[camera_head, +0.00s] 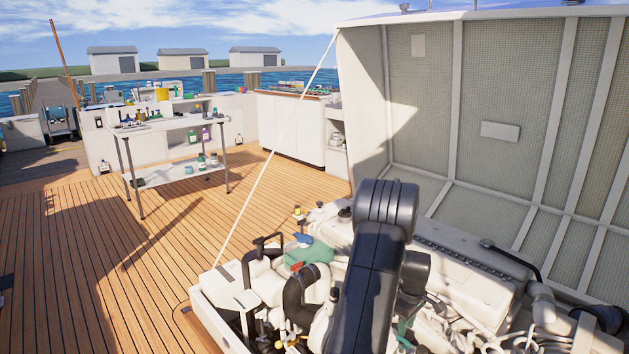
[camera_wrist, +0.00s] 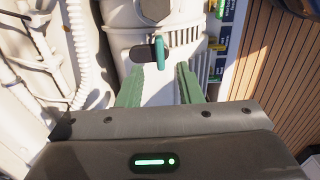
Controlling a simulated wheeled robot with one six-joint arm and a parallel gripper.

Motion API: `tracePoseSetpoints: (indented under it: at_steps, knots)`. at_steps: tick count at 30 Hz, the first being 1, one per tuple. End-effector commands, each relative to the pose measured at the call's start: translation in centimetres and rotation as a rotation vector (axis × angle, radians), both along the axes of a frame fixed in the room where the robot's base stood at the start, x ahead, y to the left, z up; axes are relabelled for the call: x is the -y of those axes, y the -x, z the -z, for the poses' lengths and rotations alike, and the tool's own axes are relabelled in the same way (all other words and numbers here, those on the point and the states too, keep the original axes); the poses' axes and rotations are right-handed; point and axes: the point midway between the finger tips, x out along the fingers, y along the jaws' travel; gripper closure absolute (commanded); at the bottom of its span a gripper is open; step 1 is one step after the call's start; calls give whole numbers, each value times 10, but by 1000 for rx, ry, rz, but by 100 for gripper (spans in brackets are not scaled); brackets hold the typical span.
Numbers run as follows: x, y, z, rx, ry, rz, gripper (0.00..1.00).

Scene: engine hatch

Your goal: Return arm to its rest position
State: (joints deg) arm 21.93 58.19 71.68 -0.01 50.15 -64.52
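My gripper (camera_wrist: 159,70) shows in the wrist view with its two green fingers spread apart. Nothing is held between them; a white engine surface shows in the gap. A small dark lever with a teal end (camera_wrist: 160,52) lies just beyond the fingertips; I cannot tell whether they touch it. In the head view my dark arm reaches over the white engine (camera_head: 465,290), and the gripper cannot be clearly made out there.
The open hatch lid (camera_head: 510,130) rises behind and right of the engine. A taut white line (camera_head: 275,145) runs from the lid to the hatch's left corner. Black hoses (camera_head: 300,290) lie left of my arm. A workbench (camera_head: 180,125) with bottles stands farther back; wooden deck between is clear.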

Motion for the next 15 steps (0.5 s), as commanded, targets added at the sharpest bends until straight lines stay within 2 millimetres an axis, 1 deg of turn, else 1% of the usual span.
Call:
tracePoseSetpoints:
  at_steps: [1, 3, 7, 12, 15]
  knots:
    - [0, 0, 13, -2, -1, 0, 67]
    - [0, 0, 25, -2, -1, 0, 67]
    - [0, 1, 43, -2, -1, 0, 67]
    - [0, 0, 55, 0, 0, 0, 67]
    - [0, 0, 54, 1, 1, 13, 67]
